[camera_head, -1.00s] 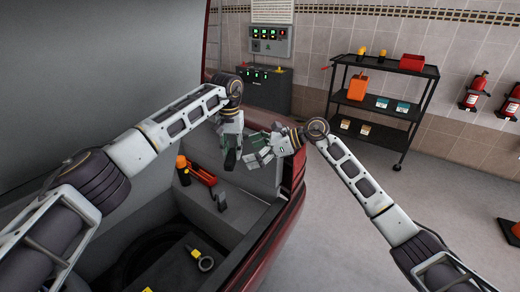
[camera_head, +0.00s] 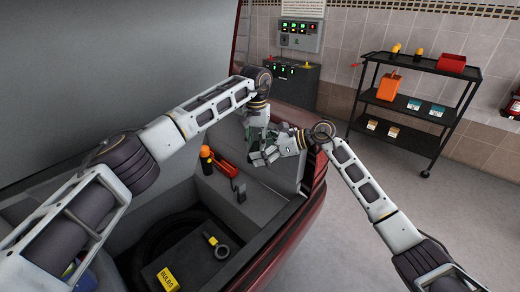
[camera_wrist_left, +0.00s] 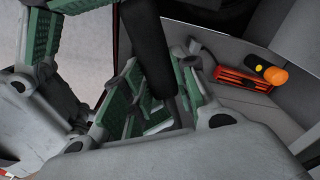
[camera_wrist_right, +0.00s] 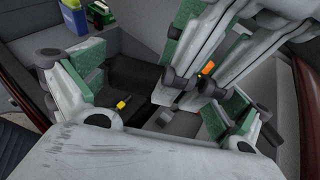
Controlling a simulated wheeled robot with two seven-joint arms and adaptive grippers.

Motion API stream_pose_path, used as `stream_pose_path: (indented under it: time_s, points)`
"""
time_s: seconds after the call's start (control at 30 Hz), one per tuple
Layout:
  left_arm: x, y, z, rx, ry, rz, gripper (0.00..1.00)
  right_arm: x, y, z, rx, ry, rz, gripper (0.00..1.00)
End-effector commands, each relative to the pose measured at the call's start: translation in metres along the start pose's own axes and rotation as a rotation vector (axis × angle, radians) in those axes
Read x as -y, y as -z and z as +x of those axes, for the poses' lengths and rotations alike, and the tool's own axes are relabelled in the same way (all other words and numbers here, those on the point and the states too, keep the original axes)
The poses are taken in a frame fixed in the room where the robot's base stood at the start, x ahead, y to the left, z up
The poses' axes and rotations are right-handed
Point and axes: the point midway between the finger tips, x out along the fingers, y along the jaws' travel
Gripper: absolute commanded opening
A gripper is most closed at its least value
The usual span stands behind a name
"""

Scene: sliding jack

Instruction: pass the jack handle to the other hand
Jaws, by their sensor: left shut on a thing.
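The jack handle is a dark bar (camera_wrist_left: 150,45) in the left wrist view, running from the top edge down between the green-padded fingers of my left gripper (camera_head: 257,138). My left gripper is shut on it, above the rear edge of the car's open trunk. My right gripper (camera_head: 268,152) is close beside the left one. In the right wrist view my right gripper (camera_wrist_right: 150,95) has its green-padded fingers spread wide, with the left gripper reaching in near its right finger. The handle is hard to make out in the head view, hidden among the fingers.
The red trunk edge (camera_head: 300,215) lies under the grippers. A black cart (camera_head: 412,102) stands at the back right; the floor before it is clear.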

Motion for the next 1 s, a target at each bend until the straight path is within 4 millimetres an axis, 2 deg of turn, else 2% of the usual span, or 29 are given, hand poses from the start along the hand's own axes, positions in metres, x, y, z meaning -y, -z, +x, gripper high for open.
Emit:
stream_pose_path:
  time_s: [0.03, 0.27, 0.3, 0.5, 0.83, 1.0]
  points:
    - [-0.0001, 0.0001, -0.0007, -0.001, 0.0, 0.0, 0.0, 0.0, -0.0001, -0.0002, 0.0, 0.0, 0.0, 0.94]
    - [-0.0007, -0.0001, -0.0008, -0.001, -0.001, 0.002, 0.0, 0.0, -0.0001, -0.0002, 0.0, 0.0, 0.0, 0.64]
    - [-0.0009, -0.0001, -0.0008, -0.001, -0.001, 0.002, 0.29, 0.0002, -0.0012, -0.0005, 0.002, 0.001, -0.001, 0.6]
    - [-0.0006, -0.0001, -0.0006, 0.0, -0.001, 0.001, 0.53, 0.0001, -0.0012, -0.0006, 0.002, 0.001, -0.001, 0.6]
    - [-0.0001, 0.0, -0.0007, 0.0, 0.0, 0.0, 0.53, 0.0001, -0.0012, -0.0006, 0.002, 0.001, -0.001, 0.6]
    - [0.0, 0.0004, -0.0069, -0.001, 0.0, 0.0, 0.53, 0.0001, -0.0013, -0.0006, 0.002, 0.001, -0.001, 0.6]
